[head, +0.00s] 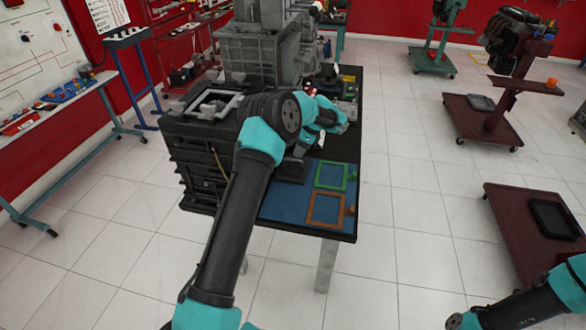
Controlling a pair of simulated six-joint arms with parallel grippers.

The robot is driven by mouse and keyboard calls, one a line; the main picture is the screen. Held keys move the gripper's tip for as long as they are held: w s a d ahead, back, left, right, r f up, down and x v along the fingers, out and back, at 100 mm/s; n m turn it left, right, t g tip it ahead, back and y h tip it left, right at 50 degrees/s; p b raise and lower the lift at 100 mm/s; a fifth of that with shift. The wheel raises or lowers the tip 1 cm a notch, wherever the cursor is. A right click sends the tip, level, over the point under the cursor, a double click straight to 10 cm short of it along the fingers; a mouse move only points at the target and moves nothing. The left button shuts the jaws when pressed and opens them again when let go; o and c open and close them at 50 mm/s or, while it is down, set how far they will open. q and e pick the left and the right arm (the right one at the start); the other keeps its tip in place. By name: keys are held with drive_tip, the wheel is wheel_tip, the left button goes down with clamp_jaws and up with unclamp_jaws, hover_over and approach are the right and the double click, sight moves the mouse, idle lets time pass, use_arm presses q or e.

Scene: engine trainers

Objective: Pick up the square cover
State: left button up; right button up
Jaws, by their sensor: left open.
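I cannot tell for certain which part is the square cover. A grey square frame (213,106) lies on top of the dark engine block at the left of the table. A green square outline (331,176) and an orange one (325,209) show on the blue mat (285,205). A dark flat block (291,171) sits beside the mat, partly behind my left arm. My left gripper (303,146) is open, pointing down above the table near this dark block, and is small and partly hidden by the wrist. My right arm shows at the bottom right, with its gripper out of view.
The dark engine block (185,160) fills the table's left side, and a tall grey machine (250,48) stands behind. Small parts lie at the table's back right. A dark red cart (510,235) stands to the right, with clear tiled floor between.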

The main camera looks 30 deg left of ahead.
sight(293, 159)
use_arm(q)
drive_tip(key=shift+s+a+f, duration=0.15)
drive_tip(key=shift+a+f, duration=0.1)
drive_tip(key=shift+f, duration=0.35)
drive_tip(key=shift+w+x, duration=0.2)
drive_tip(key=shift+x, duration=2.4)
drive_tip(key=shift+a, duration=0.15)
drive_tip(key=shift+c, duration=0.3)
clamp_jaws()
